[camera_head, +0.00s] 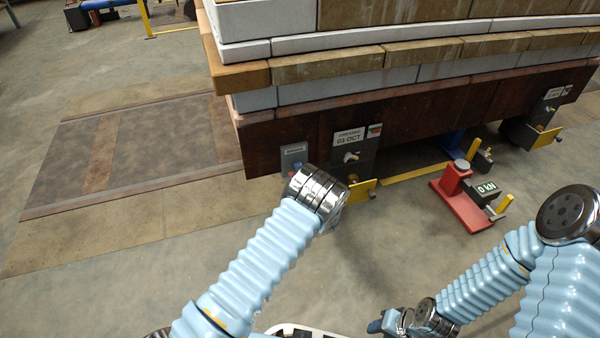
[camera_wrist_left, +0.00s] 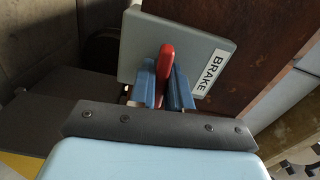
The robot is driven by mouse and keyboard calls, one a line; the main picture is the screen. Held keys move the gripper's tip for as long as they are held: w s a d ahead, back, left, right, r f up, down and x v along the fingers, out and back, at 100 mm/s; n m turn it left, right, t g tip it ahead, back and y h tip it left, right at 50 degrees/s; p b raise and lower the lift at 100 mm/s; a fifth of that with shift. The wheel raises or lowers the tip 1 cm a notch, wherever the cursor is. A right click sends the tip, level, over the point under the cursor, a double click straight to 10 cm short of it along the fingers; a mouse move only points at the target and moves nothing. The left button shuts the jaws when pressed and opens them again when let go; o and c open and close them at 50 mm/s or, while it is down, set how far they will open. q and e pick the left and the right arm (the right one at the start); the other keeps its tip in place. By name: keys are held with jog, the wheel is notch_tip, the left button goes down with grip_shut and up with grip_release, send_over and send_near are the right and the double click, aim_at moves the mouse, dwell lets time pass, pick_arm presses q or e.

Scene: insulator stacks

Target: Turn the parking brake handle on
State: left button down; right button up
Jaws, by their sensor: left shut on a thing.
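The brake box is a grey plate (camera_head: 294,152) on the dark brown side of the stack's base. In the left wrist view the plate (camera_wrist_left: 160,35) carries a white BRAKE label (camera_wrist_left: 212,72). A red handle (camera_wrist_left: 166,60) stands out from it. My left gripper (camera_wrist_left: 165,88) has its two blue fingers on either side of the handle and is shut on it. In the head view my left wrist hides most of the handle and of the gripper (camera_head: 294,169). My right gripper (camera_head: 383,325) is low at the bottom edge, away from the brake; its jaws are not clear.
A dark panel (camera_head: 353,150) marked 03 OCT sits right of the brake, with a yellow bracket (camera_head: 363,190) below. A red jack-like stand (camera_head: 459,200) with a 0 kN display (camera_head: 487,188) stands on the floor further right. Open floor (camera_head: 110,285) lies left.

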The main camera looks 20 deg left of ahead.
pick_arm(q)
jog(key=shift+s+f, duration=0.1)
jog(key=shift+f, duration=0.05)
jog(key=c, duration=1.2)
grip_release()
jog(key=shift+o, duration=0.2)
jog(key=p+v, duration=0.2)
jog(key=v, duration=1.1)
jog(key=shift+s+d, duration=0.3)
